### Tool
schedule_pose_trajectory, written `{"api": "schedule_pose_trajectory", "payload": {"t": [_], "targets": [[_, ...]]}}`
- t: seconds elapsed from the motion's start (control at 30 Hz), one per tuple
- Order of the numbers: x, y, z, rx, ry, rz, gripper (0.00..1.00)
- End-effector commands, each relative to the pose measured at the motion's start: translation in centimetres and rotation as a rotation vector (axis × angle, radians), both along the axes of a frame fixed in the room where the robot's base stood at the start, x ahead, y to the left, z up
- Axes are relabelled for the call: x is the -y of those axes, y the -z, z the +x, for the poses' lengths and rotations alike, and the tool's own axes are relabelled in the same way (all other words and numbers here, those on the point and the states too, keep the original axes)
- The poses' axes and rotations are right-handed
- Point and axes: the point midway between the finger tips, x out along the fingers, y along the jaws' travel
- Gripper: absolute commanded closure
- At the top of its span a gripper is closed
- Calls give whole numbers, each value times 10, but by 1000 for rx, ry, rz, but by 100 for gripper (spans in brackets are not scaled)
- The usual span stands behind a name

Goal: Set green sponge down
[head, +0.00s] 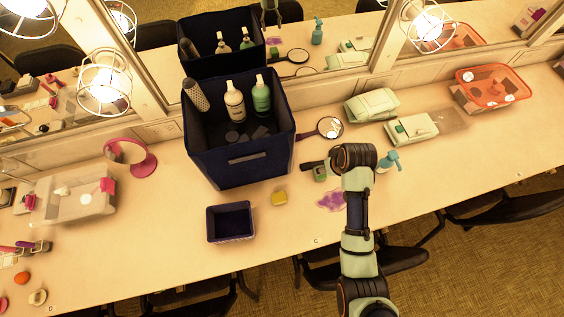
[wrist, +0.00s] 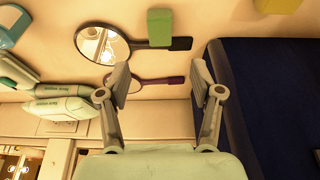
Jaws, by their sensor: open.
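The green sponge (head: 320,173) lies by the black handle end of a hand mirror, just left of my arm's end in the head view. In the wrist view the green sponge (wrist: 160,28) overlaps the black handle of the hand mirror (wrist: 103,43); it appears to rest on it. My gripper (wrist: 160,80) is open, with nothing between its fingers, and the sponge is beyond the fingertips, apart from them. In the head view the fingers are hidden by the arm's end.
A navy bin (head: 240,165) with bottles stands left of my gripper. A second mirror (head: 330,127), a yellow sponge (head: 279,198), a small navy tray (head: 231,235), a purple stain (head: 331,201) and a teal bottle (head: 388,163) are nearby. Counter left of the yellow sponge is partly clear.

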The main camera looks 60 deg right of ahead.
Motion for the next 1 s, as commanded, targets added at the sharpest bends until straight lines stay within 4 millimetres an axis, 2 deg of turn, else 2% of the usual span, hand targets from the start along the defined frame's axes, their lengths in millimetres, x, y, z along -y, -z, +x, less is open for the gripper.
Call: {"api": "schedule_pose_trajectory", "payload": {"t": [0.23,0.27,0.37,0.4,0.47,0.5,0.53,0.57,0.6,0.7,0.73,0.8,0.83,0.9,0.97,1.0], "targets": [[-2,-2,5,5,-9,-7,34],[-6,-6,11,11,-21,-16,34],[-35,-32,57,65,-111,-86,34],[-57,-49,84,105,-168,-127,34],[-102,-81,124,185,-263,-190,34],[-137,-104,148,249,-328,-226,34],[-165,-120,162,298,-376,-248,34],[-193,-138,173,350,-422,-269,34],[-229,-159,184,418,-480,-287,34],[-309,-206,193,575,-600,-306,34],[-328,-218,192,615,-628,-307,34],[-362,-238,187,688,-675,-303,34],[-371,-244,185,710,-689,-301,34],[-385,-253,182,743,-708,-296,34],[-389,-256,181,754,-713,-295,34],[-390,-257,180,755,-713,-295,29]]}}
